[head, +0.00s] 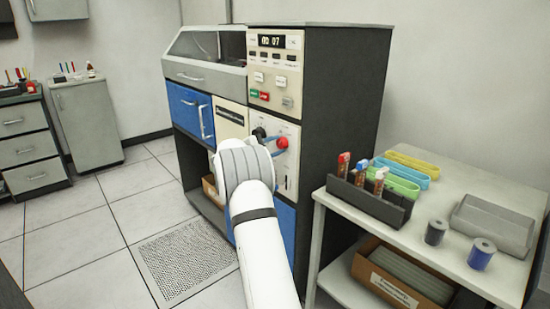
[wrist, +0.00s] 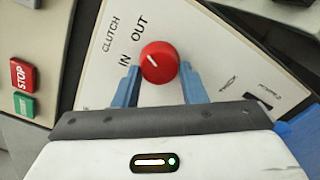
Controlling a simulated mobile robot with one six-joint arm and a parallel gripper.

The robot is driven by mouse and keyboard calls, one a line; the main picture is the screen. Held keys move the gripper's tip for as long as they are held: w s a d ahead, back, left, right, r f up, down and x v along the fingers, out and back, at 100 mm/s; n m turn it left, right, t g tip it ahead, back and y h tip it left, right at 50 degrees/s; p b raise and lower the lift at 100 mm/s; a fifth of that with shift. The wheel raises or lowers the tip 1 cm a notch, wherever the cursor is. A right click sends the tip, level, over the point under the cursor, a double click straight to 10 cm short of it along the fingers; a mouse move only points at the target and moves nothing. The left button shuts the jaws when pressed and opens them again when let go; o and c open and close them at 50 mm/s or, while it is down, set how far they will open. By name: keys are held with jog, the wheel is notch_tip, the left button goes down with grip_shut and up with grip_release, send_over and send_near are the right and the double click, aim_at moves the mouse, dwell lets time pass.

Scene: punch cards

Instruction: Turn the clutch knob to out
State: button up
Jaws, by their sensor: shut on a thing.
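The clutch knob is a round red knob (wrist: 160,62) on a cream panel (wrist: 100,75), beside the printed words CLUTCH, IN and OUT. My arm hides part of the panel below.
Red STOP (wrist: 21,75) and green START (wrist: 23,106) buttons sit on a neighbouring panel. A black knob (head: 259,132) is left of the red one. A table (head: 468,179) with a dark rack (head: 368,203) and spools stands at right. The floor at left is clear.

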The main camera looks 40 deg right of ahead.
jog(key=shift+m+b, duration=0.6)
jog(key=o, duration=1)
jog(key=a, duration=0.7)
jog(key=shift+s+a, duration=0.25)
jog(key=shift+a, duration=0.15)
jog(key=shift+p, duration=0.35)
jog(key=s+a+r+m+y+p, duration=0.1)
jog(key=s+a+r+y+p, duration=0.3)
jog(key=s, duration=0.3)
jog(key=s+a+r+m+y+p, duration=0.2)
jog(key=s+a+r+y+p, duration=0.15)
jog(key=s+a, duration=0.3)
jog(key=s+a+r+m+y+p, duration=0.1)
jog(key=s+a+y+p, duration=0.2)
jog(key=s+a, duration=0.4)
jog(key=s+a+r+m+t+y+p, duration=0.1)
jog(key=s+a+y+p, duration=0.3)
jog(key=s+a, duration=0.4)
jog(key=s+a+r+m+y+p, duration=0.1)
jog(key=s+a+y+p, duration=0.2)
jog(key=s+a, duration=0.5)
jog(key=shift+s+a+r+m+y, duration=0.1)
jog(key=shift+s+r+m+y, duration=0.05)
jog(key=shift+s, duration=0.3)
jog(key=shift+s+r+m+y, duration=0.1)
jog(key=shift+s+r+m, duration=0.05)
jog(key=shift+s, duration=0.3)
